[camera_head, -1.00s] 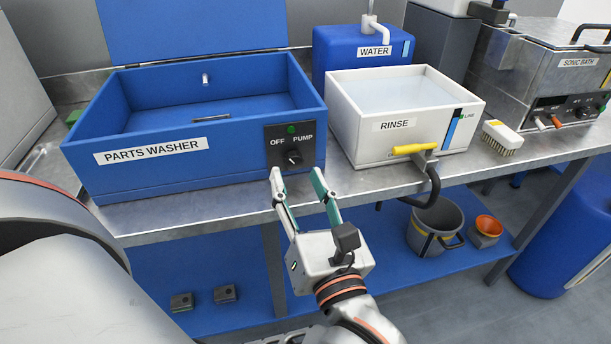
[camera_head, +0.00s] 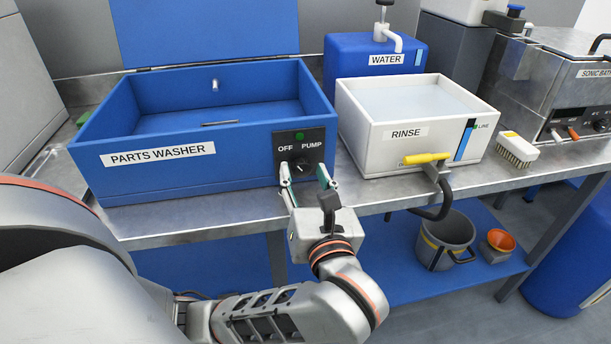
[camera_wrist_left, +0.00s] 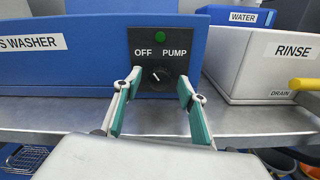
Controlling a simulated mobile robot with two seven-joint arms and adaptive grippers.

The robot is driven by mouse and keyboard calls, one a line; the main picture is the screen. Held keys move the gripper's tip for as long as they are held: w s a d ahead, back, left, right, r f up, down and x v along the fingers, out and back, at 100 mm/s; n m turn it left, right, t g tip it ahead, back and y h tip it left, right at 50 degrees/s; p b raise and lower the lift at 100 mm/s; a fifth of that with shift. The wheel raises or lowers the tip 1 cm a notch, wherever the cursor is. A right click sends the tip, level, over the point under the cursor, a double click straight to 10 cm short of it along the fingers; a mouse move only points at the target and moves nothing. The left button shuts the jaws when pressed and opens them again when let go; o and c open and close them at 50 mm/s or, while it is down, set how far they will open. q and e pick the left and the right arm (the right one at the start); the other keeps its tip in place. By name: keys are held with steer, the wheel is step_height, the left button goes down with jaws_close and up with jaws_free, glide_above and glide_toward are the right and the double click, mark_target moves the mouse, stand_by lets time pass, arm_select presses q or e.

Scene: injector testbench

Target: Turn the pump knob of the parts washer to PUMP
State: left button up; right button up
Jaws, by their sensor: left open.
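The blue parts washer (camera_head: 240,172) stands on the bench, its lid raised. Its black panel at the front right reads OFF on the left and PUMP on the right, with a green light (camera_head: 299,136) above. The dark round pump knob (camera_head: 302,167) sits below the words; in the left wrist view the knob (camera_wrist_left: 158,74) has a small white mark that seems to point up-left, towards OFF. My left gripper (camera_head: 304,177) is open and empty in front of the panel, its green-padded fingers to either side of the knob, with no clear contact. My right gripper is not in view.
The white rinse tub (camera_head: 375,145) with a yellow-handled tap (camera_head: 427,158) stands just right of the washer. A brush (camera_head: 517,149) and the sonic bath (camera_head: 560,95) are further right. A grey bucket (camera_head: 447,238) is on the blue shelf below. The bench edge runs under the gripper.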

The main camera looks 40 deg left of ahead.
arm_select(q)
steer(key=shift+c, duration=0.3)
steer(key=c, duration=1)
steer(key=shift+c, duration=0.2)
